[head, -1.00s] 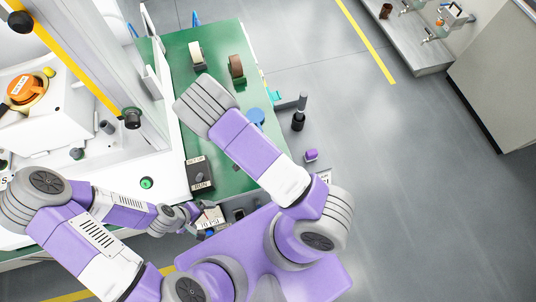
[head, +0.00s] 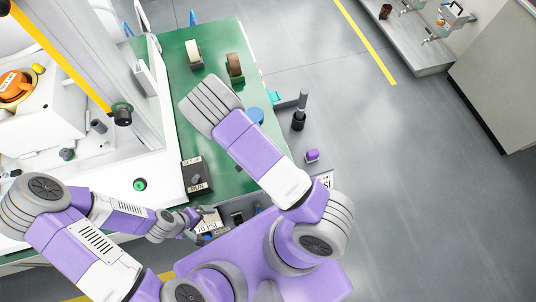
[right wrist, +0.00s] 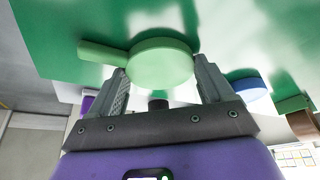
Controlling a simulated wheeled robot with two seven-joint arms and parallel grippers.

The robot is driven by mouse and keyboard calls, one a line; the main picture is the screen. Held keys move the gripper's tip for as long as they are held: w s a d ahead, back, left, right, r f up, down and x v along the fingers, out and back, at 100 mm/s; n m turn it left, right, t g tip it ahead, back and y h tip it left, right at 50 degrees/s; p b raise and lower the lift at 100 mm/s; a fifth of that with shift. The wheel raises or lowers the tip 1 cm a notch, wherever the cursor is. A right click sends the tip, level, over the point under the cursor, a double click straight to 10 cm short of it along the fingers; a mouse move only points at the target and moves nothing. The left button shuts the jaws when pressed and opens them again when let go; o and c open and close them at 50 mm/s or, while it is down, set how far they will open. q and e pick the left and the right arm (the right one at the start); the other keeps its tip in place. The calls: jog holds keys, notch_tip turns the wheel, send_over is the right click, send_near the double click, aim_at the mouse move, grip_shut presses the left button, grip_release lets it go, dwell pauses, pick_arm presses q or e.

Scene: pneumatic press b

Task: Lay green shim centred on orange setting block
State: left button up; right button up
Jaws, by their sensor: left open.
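The green shim (right wrist: 160,62) is a light green disc with a flat tab, in the right wrist view. My right gripper (right wrist: 160,75) is open, with a finger on each side of the disc; the tab passes beyond one fingertip. In the head view my right forearm hides the shim and gripper. My left gripper (head: 200,217) is open and small, near the table's front edge. An orange round part (head: 17,88) with a white label sits on the white press; I cannot tell whether this is the setting block. No other orange block shows clearly.
The green table (head: 215,40) carries a cream roll (head: 194,54), a brown roll (head: 235,67) and a blue disc (head: 255,116). A dark switch box (head: 196,176) stands near the front. A black post (head: 299,112) is beside the table. Floor to the right is clear.

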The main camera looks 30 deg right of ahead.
jog(key=shift+c, duration=0.8)
jog(key=shift+r+p, duration=1.6)
jog(key=shift+r, duration=0.2)
